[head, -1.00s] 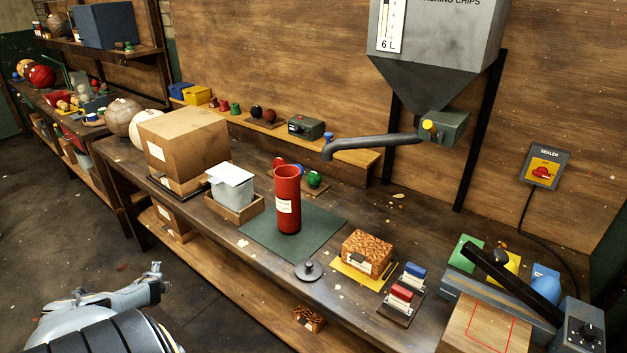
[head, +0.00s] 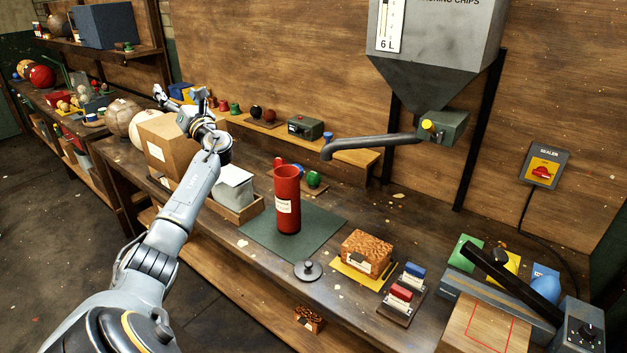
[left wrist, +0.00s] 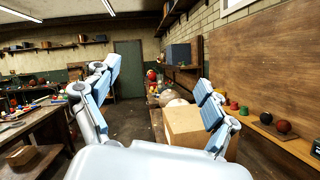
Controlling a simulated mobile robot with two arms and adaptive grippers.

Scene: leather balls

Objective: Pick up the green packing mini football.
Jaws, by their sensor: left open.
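A small green ball (head: 314,178), which looks like the green mini football, rests on a small wooden stand on the bench, just behind the red cylinder (head: 287,205). My left gripper (head: 180,97) is open and empty, raised above the cardboard box, left of the green ball and well apart from it. In the left wrist view, the spread fingers of the left gripper (left wrist: 157,78) have nothing between them, and I cannot make out the green ball there. My right gripper is not in view.
The cardboard box (head: 163,140) also shows in the left wrist view (left wrist: 185,125). A white-lidded container (head: 233,190) stands between it and the red cylinder. The dark green mat (head: 262,235) is partly bare.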

